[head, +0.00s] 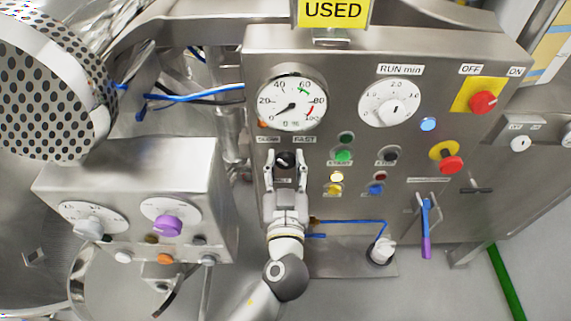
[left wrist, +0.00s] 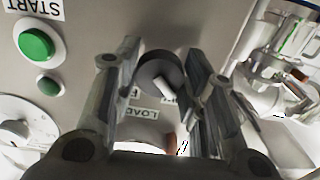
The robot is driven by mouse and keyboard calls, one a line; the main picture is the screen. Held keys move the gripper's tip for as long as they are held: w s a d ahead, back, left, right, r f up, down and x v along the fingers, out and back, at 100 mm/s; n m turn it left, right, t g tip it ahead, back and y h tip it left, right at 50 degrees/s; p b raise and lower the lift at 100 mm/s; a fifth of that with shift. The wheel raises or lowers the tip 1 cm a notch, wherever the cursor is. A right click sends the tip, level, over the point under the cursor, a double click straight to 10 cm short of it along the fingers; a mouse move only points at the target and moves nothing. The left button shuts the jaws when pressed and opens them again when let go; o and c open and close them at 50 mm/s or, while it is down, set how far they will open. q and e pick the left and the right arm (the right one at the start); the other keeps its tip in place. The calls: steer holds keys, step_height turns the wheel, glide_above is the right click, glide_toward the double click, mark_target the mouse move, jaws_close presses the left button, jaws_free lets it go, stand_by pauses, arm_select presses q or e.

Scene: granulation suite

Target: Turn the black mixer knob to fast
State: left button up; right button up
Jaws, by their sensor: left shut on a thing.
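The black mixer knob (head: 285,159) sits on the steel control panel, below the SLOW and FAST labels (head: 304,139). My left gripper (head: 286,163) reaches up to the panel with one finger on each side of the knob and is shut on it. In the left wrist view the knob (left wrist: 158,72) shows between the two fingers (left wrist: 163,85), with a white pointer mark on its face. The fingers partly hide its sides, and I cannot tell exactly which label the pointer faces. My right gripper is not in view.
A dial gauge (head: 291,104) is above the knob. A red emergency button (head: 450,164) is farther right. A smaller box with a purple knob (head: 168,225) stands at left.

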arm_select(q)
steer(key=shift+m, duration=0.3)
steer(key=m+b, duration=0.1)
steer(key=m, duration=0.1)
steer(key=shift+m, duration=0.4)
steer(key=m, duration=0.2)
steer(key=shift+m, duration=0.4)
steer(key=m, duration=0.2)
steer(key=shift+a+r+m, duration=0.1)
steer(key=shift+r+m, duration=0.05)
steer(key=shift+m, duration=0.15)
steer(key=m+p, duration=0.1)
steer(key=m, duration=0.3)
steer(key=shift+m+p, duration=1.1)
steer(key=shift+m, duration=1.5)
